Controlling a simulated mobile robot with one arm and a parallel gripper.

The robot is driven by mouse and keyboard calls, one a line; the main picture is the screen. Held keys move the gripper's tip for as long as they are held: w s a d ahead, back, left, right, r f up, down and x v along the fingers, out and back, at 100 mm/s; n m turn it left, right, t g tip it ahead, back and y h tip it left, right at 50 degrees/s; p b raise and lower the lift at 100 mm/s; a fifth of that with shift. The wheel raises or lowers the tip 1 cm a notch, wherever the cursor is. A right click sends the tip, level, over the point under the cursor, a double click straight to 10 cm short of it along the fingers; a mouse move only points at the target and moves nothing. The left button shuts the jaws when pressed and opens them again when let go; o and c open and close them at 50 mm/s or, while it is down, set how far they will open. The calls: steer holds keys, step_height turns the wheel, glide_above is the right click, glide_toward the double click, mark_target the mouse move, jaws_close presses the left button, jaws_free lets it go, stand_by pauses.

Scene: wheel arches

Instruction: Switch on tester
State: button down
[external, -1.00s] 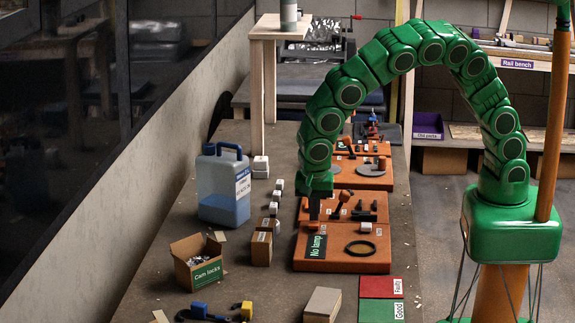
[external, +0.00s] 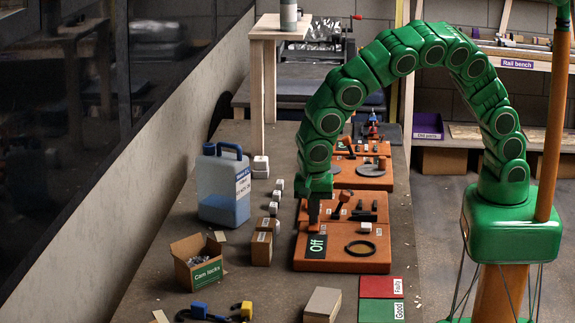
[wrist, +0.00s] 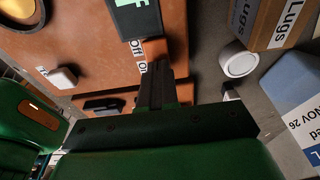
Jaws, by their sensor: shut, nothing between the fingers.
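The tester is an orange board (external: 350,265) lying on the bench. Its dark display (external: 315,246) reads "Off"; part of the display also shows in the wrist view (wrist: 134,17). A small orange-red switch (wrist: 154,49) sits beside the display, with "Off" and "On" labels (wrist: 140,60) next to it. My gripper (external: 313,222) points down over the switch, its fingers shut and empty. In the wrist view the fingertips (wrist: 155,64) are right at the switch and partly hide it. I cannot tell whether they touch it.
A black ring (external: 360,248) and a white block (external: 366,227) are on the board. A blue jug (external: 222,190), a cam locks box (external: 198,262) and small cartons stand left. Red and green mats (external: 381,298) lie in front.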

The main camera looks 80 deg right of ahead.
step_height(320, 180, up, 14)
steer(key=a, duration=0.3)
steer(key=shift+f, duration=0.15)
steer(key=shift+d, duration=0.1)
stand_by(0.3)
steer(key=shift+d+h, duration=0.3)
steer(key=shift+d, duration=0.25)
glide_toward(313, 228)
steer(key=d+f, duration=0.2)
steer(key=f, duration=0.1)
steer(key=d+f, duration=0.3)
stand_by(0.6)
